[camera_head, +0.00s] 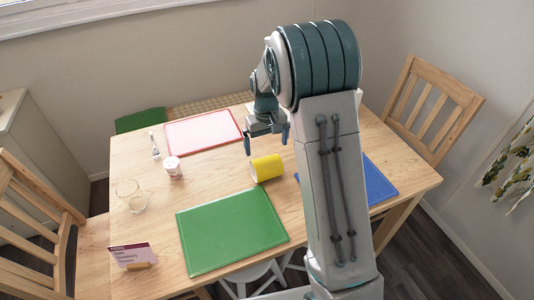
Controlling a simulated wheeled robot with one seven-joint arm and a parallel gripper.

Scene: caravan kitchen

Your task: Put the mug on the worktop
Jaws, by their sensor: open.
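A yellow cylinder (268,168), which looks like the mug, lies on its side on the wooden table. I cannot make out a handle on it. My gripper (267,144) points down with its two fingers apart and empty. In the picture it shows just above the yellow mug; the exact gap between them is hard to tell. A pale cabinet top (10,106) shows at the far left edge; I cannot tell if it is the worktop.
On the table (140,215) are a green mat (232,230), a red-edged mat (203,131), a blue mat (376,182), a small pot (173,166), a clear glass (131,195), cutlery (154,147) and a card stand (133,256). Chairs (432,105) stand around it.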

